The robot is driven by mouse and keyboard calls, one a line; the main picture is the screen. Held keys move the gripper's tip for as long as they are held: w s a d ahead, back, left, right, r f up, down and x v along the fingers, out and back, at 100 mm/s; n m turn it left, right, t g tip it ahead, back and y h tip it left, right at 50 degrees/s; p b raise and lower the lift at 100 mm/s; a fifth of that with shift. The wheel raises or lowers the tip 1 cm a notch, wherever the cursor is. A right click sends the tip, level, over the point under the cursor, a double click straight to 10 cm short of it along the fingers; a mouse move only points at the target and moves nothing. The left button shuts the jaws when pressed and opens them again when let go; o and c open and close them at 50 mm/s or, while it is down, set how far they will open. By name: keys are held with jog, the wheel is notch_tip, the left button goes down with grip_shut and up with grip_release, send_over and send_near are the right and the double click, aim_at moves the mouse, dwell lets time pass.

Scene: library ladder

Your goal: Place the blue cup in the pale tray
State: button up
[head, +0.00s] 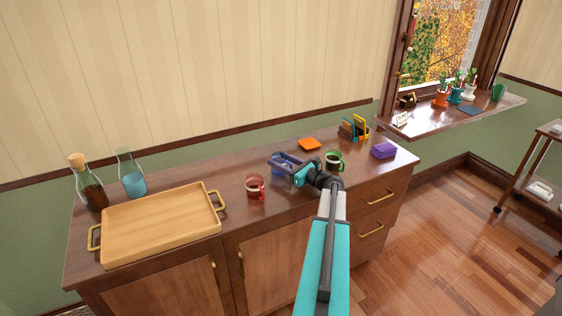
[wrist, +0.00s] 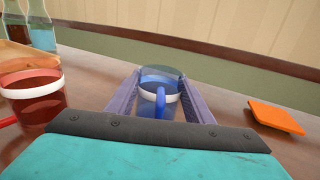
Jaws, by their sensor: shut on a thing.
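In the head view my gripper (head: 284,163) is over the cabinet top, and the cup is mostly hidden there. I cannot tell whether the cup touches the surface. The pale tray (head: 160,225) is a wooden tray with brass handles at the left end of the cabinet top. It looks empty.
A red cup (head: 255,188) stands between the tray and my gripper. A green cup (head: 334,161) is just right of the gripper. Two bottles (head: 90,182) (head: 131,173) stand behind the tray.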

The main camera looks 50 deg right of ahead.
jog(key=shift+f, duration=0.15)
jog(key=o, duration=1.1)
jog(key=shift+o, duration=0.2)
jog(key=shift+r, duration=0.2)
jog(key=s+b, duration=0.2)
jog(key=s, duration=1)
jog(key=shift+o, duration=0.4)
